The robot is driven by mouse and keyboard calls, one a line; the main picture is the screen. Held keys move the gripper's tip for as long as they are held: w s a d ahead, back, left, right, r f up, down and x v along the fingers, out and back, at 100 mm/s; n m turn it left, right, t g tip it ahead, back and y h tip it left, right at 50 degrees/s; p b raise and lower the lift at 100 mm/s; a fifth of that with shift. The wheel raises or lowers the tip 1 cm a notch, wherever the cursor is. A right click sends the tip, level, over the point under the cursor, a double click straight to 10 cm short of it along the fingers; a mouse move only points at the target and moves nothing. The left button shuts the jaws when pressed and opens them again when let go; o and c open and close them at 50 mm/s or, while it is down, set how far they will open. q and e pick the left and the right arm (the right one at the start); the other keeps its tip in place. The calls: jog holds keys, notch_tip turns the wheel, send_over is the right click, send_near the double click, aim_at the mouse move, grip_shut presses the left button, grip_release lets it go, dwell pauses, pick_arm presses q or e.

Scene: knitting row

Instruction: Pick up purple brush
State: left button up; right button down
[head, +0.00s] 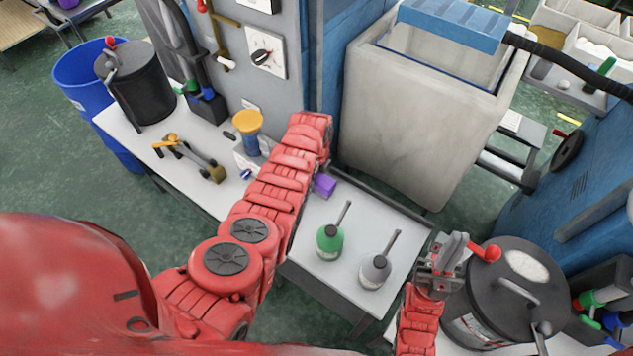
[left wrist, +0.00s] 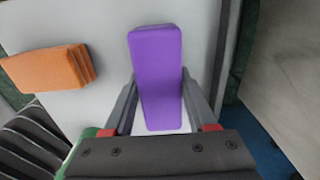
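The purple brush (left wrist: 157,75) looks like a plain purple block. In the left wrist view it lies lengthwise between the two grey fingers of my left gripper (left wrist: 160,82). The fingers are spread, one on each side, with their tips close to its long edges; I cannot tell whether they touch it. In the head view only part of the purple brush (head: 324,186) shows beside my red left arm, which hides the left gripper. My right gripper (head: 448,252) is at the lower right of the head view, in front of a dark pot. Its finger opening is unclear.
An orange block (left wrist: 48,68) lies left of the brush in the left wrist view. A yellow-lidded jar (head: 248,124) stands left of the arm.

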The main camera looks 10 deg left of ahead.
aim_at(316, 177)
pick_arm(q)
grip_shut()
jog(key=shift+w+r, duration=0.1)
jog(key=shift+r, duration=0.05)
jog(key=shift+r, duration=0.8)
notch_tip(316, 177, up, 7)
jog(key=b, duration=0.2)
jog(key=shift+b, duration=0.3)
jog(key=shift+r, duration=0.55)
